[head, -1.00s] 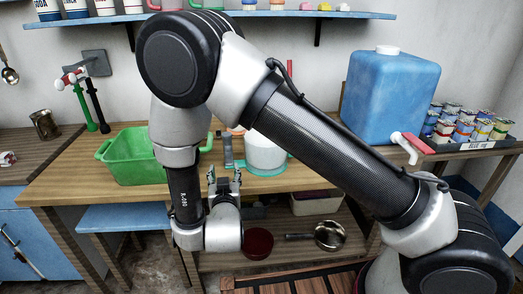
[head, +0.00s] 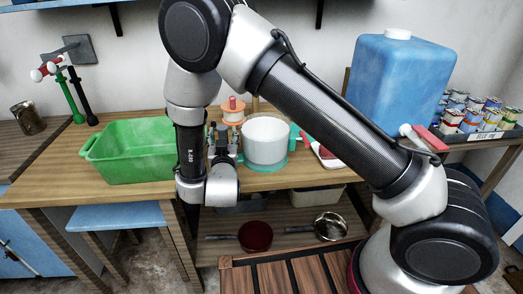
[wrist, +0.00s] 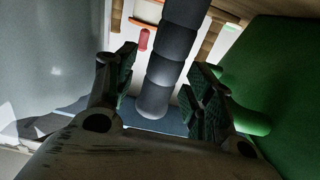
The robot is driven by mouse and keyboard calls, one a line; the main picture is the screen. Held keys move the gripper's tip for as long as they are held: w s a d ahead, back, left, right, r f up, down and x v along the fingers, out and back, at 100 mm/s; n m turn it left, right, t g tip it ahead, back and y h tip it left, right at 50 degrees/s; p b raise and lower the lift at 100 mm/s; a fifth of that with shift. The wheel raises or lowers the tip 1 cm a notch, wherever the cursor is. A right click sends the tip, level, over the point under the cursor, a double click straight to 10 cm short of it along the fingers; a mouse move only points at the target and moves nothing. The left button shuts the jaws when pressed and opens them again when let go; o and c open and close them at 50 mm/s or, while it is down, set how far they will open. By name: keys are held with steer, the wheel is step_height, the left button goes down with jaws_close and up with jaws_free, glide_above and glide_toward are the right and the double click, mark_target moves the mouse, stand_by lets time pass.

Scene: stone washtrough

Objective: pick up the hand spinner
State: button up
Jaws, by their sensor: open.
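My gripper (head: 222,142) is open above the wooden counter, between the green tub and the white pot. In the wrist view, a dark grey ribbed column with a rounded end (wrist: 165,70) shows between the two open fingers (wrist: 160,88), with gaps at both sides. It may be the hand spinner, but I cannot tell for certain. No finger is seen touching it. In the head view my wrist and fingers hide most of that spot.
The green tub (head: 125,160) stands left of my gripper, the white pot (head: 265,140) close on its right. An orange and white piece with a red top (head: 233,108) is behind. A blue water container (head: 398,85) stands at right; pans (head: 256,236) lie on the lower shelf.

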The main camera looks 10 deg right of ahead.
steer(key=shift+w, duration=0.25)
jaws_close()
